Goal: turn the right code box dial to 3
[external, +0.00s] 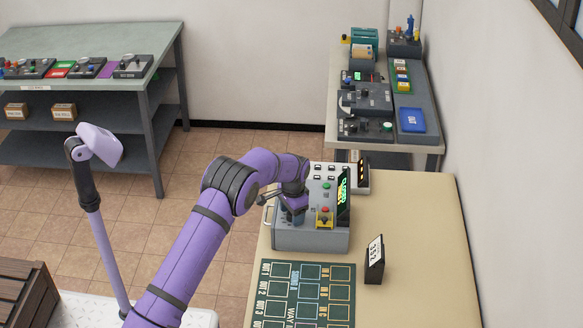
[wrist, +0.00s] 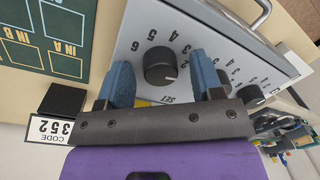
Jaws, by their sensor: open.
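The grey code box (external: 305,240) stands on the beige table, its sloped face carrying dials, buttons and a lit display. In the wrist view, which is upside down, a black round dial (wrist: 160,66) with numbers around it lies between the two blue fingers of my gripper (wrist: 160,60). The fingers are apart, one on each side of the dial; I cannot tell whether they touch it. Two more dials, one mostly behind a finger and one dial (wrist: 252,94) further right, sit along the same face. In the external view my gripper (external: 292,204) is over the box's left part.
A code card (external: 375,257) stands right of the box and shows 352 in the wrist view (wrist: 56,130). A dark green mat (external: 308,290) with marked slots lies in front. A small device (external: 358,172) stands behind the box. The table's right side is clear.

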